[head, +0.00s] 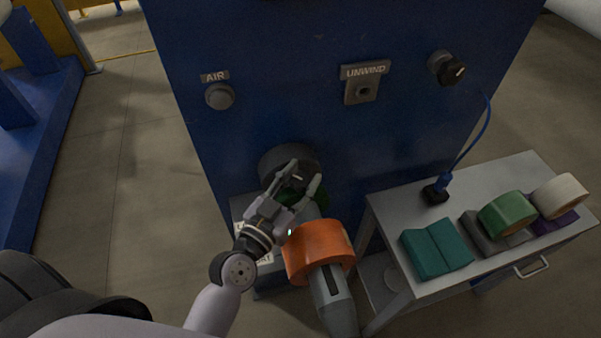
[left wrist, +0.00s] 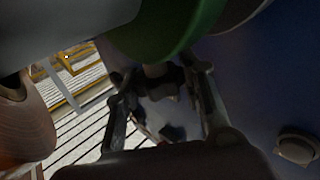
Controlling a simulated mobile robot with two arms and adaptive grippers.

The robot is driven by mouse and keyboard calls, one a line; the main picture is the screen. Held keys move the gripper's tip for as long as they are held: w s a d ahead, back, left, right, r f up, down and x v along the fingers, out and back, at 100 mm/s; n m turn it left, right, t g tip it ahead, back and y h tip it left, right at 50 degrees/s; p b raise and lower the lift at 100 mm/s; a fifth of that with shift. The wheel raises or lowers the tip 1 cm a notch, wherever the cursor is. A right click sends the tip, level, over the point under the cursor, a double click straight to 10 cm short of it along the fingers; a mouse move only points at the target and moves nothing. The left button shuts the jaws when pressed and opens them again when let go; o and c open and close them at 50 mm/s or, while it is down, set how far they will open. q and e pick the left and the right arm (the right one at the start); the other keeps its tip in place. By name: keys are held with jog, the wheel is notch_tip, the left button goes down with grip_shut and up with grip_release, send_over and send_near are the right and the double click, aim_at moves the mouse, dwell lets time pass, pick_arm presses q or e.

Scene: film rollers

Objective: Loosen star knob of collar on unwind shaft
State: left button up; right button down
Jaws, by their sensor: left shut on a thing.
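The unwind shaft (head: 335,300) sticks out from the blue machine and bears an orange roll (head: 318,250). Behind the roll, a green ring (head: 318,196) sits around the shaft, partly hidden by my left gripper. My left gripper (head: 300,178) reaches in from the left beside this ring and is shut on the dark star knob (head: 297,170). In the left wrist view, the star knob (left wrist: 150,76) lies between the fingers, just below the green ring (left wrist: 170,40); its outline is dark and partly hidden. My right gripper is not in view.
The blue machine front (head: 270,60) carries an AIR button (head: 219,96), an UNWIND fitting (head: 362,91) and a black rotary knob (head: 446,68).

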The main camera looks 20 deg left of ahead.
pick_arm(q)
jog(key=shift+n+y, duration=0.4)
jog(key=shift+y, duration=0.2)
jog(key=o, duration=1.2)
jog(key=s+a, duration=0.2)
jog(key=s, duration=0.9)
jog(key=shift+s, duration=0.4)
jog(key=shift+c, duration=0.2)
